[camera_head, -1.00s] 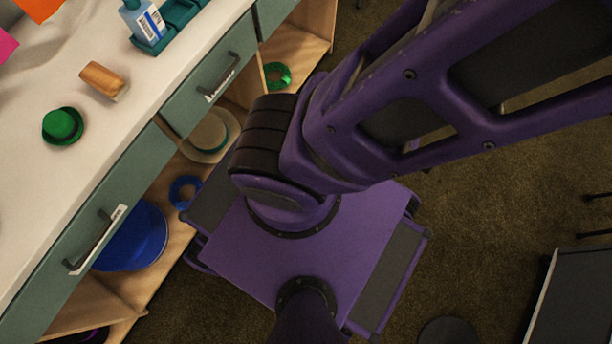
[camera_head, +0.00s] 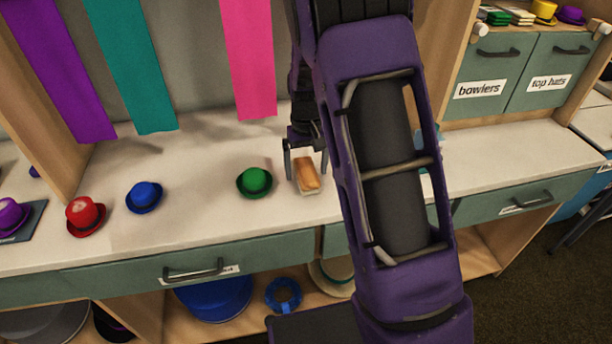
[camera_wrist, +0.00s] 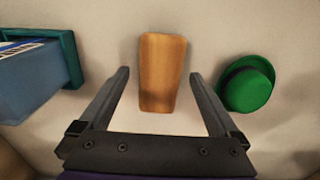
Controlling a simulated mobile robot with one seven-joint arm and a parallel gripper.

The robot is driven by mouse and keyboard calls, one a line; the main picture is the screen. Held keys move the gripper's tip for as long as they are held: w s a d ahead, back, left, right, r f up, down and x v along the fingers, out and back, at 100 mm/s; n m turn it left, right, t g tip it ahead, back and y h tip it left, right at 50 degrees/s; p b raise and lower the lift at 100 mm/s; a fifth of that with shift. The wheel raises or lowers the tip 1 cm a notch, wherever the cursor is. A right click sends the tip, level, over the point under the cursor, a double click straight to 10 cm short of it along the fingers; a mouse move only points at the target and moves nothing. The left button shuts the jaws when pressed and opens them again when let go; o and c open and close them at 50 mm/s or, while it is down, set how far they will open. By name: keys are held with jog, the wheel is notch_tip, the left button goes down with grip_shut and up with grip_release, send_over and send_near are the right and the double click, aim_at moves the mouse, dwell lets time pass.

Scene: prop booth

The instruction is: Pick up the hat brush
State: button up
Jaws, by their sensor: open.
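The hat brush (camera_head: 307,176) lies on the white counter, with an orange-brown wooden back on top and pale bristles below. In the wrist view the brush (camera_wrist: 161,72) is upright in the picture, ahead of and between the fingers. My gripper (camera_head: 304,164) is open above the counter at the brush. In the wrist view my gripper (camera_wrist: 158,80) has one finger on each side of the brush's near end, with gaps on both sides. I cannot tell the exact height of the fingertips above the counter.
A green bowler hat (camera_head: 254,182) sits close left of the brush, and at right in the wrist view. Blue (camera_head: 145,196) and red (camera_head: 86,215) hats stand farther left. Ribbons hang behind.

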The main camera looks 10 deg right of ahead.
aim_at(306, 169)
jog(key=shift+f, duration=0.45)
jog(key=shift+w, duration=0.1)
jog(key=c, duration=1.5)
notch_tip(306, 169, up, 10)
jog(key=shift+r+p, duration=0.1)
jog(key=shift+p, duration=0.7)
